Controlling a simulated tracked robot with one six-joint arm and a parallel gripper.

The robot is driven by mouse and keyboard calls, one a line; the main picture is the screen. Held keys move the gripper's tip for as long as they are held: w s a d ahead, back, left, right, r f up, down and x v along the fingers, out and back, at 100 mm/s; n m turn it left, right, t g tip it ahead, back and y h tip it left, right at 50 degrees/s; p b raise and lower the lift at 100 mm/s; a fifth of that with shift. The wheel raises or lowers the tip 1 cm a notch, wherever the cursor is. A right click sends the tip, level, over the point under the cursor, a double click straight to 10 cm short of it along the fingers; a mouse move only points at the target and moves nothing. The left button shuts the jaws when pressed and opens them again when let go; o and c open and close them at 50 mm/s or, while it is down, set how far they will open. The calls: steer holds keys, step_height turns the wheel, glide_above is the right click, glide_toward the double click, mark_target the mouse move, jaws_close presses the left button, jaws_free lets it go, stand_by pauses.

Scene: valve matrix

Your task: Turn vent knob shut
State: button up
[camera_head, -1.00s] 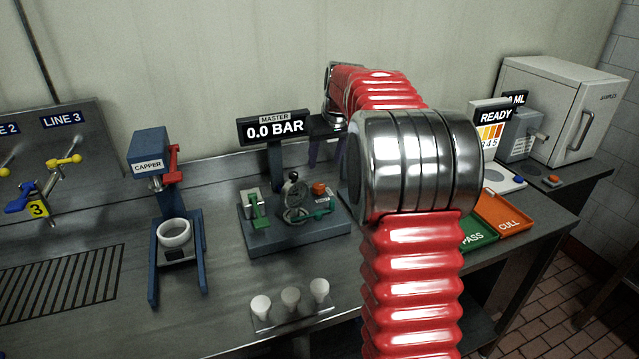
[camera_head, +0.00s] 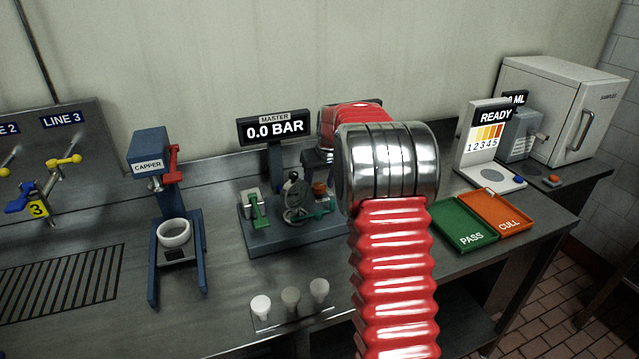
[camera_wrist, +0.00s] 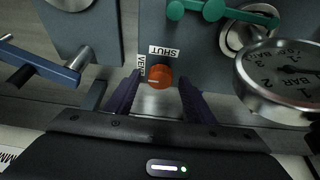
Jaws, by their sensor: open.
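The vent knob (camera_wrist: 160,77) is orange and round, with a pale pointer line toward the left, on the side of the VENT label (camera_wrist: 141,66). The SHUT label (camera_wrist: 166,51) is above it in the wrist view. My gripper (camera_wrist: 159,88) is open, with one dark finger on each side of the knob in the picture. I cannot tell whether the fingers touch it. In the head view the knob (camera_head: 319,187) shows on the master panel (camera_head: 290,238), just below the dark end of my arm. The fingertips are hidden there.
A round pressure gauge (camera_wrist: 285,80) stands close on the right in the wrist view, with a green handle (camera_wrist: 220,10) above. A blue lever (camera_wrist: 42,62) is at left. The master display (camera_head: 275,127) reads 0.0 BAR. White caps (camera_head: 290,299) stand in front of the panel.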

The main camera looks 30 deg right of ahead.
steer(key=shift+c, duration=0.4)
steer(key=c, duration=1)
steer(key=shift+a+m, duration=0.1)
steer(key=shift+m, duration=0.4)
steer(key=m+h, duration=0.1)
steer(key=m, duration=0.2)
steer(key=shift+a+m+g+h, duration=0.1)
steer(key=shift+m+g+h, duration=0.2)
steer(key=shift+g, duration=0.1)
steer(key=m, duration=0.2)
steer(key=m+g+h, duration=0.1)
steer(key=m, duration=0.1)
steer(key=shift+w+a+m, duration=0.1)
steer(key=shift+w+m, duration=0.1)
steer(key=shift+m, duration=0.2)
steer(key=m+g, duration=0.1)
steer(key=m, duration=0.1)
steer(key=m+h, duration=0.1)
steer(key=m, duration=0.1)
steer(key=shift+w+a+g, duration=0.1)
steer(key=shift+w+g, duration=0.05)
steer(key=shift+g, duration=0.25)
steer(key=m+g, duration=0.1)
steer(key=m, duration=0.3)
steer(key=shift+w, duration=0.1)
steer(key=shift+m+g, duration=0.3)
steer(key=shift+m, duration=0.1)
